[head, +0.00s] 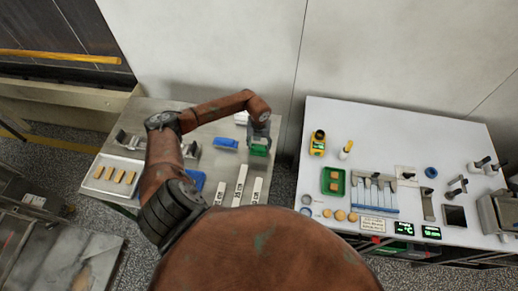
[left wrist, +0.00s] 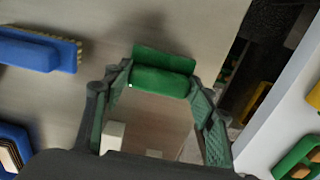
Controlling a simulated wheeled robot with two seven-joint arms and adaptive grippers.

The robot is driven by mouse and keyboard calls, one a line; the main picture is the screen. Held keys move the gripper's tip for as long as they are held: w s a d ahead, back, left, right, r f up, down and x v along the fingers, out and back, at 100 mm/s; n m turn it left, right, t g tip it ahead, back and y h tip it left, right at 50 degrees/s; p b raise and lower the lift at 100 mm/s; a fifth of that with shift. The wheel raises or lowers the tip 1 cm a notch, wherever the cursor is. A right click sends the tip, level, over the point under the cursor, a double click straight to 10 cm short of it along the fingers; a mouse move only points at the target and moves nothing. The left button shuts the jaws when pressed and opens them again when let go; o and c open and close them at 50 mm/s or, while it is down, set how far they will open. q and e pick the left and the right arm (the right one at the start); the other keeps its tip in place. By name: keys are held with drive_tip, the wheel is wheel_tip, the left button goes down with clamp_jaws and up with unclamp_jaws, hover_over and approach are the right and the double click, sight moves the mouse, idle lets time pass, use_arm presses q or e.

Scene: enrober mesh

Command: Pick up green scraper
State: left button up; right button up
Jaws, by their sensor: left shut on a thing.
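The green scraper (head: 258,150) is at my left gripper (head: 260,138), near the right edge of the left steel table. In the left wrist view, the scraper (left wrist: 163,77) lies crosswise between the two fingertips of my left gripper (left wrist: 161,84), which is shut on it. Its broad green faces show; its far side is hidden. A dark shadow falls on the table beyond it, but I cannot tell how far it is above the surface. My right gripper is not in view.
A blue brush (head: 226,143) lies left of the gripper; it also shows in the left wrist view (left wrist: 38,50). White labelled blocks (head: 240,184) stand nearer. A tray with yellow bars (head: 113,188) is at left. The white table (head: 385,130) stands right, across a gap.

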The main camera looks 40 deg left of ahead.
use_arm(q)
drive_tip(key=c, duration=0.4)
drive_tip(key=shift+r, duration=0.1)
drive_tip(key=shift+r+b, duration=0.35)
drive_tip(key=shift+r, duration=0.15)
drive_tip(key=s+d+r+b, duration=0.1)
drive_tip(key=s+r, duration=0.3)
drive_tip(key=s+d+r+b, duration=0.1)
drive_tip(key=s+r, duration=0.3)
drive_tip(key=s, duration=0.1)
drive_tip(key=s+d+r+b, duration=0.1)
drive_tip(key=s+d+r, duration=0.1)
drive_tip(key=s+r, duration=0.2)
drive_tip(key=shift+s+b, duration=0.2)
drive_tip(key=shift+b, duration=0.2)
drive_tip(key=o, duration=0.6)
drive_tip(key=shift+d+f, duration=0.1)
drive_tip(key=c, duration=0.4)
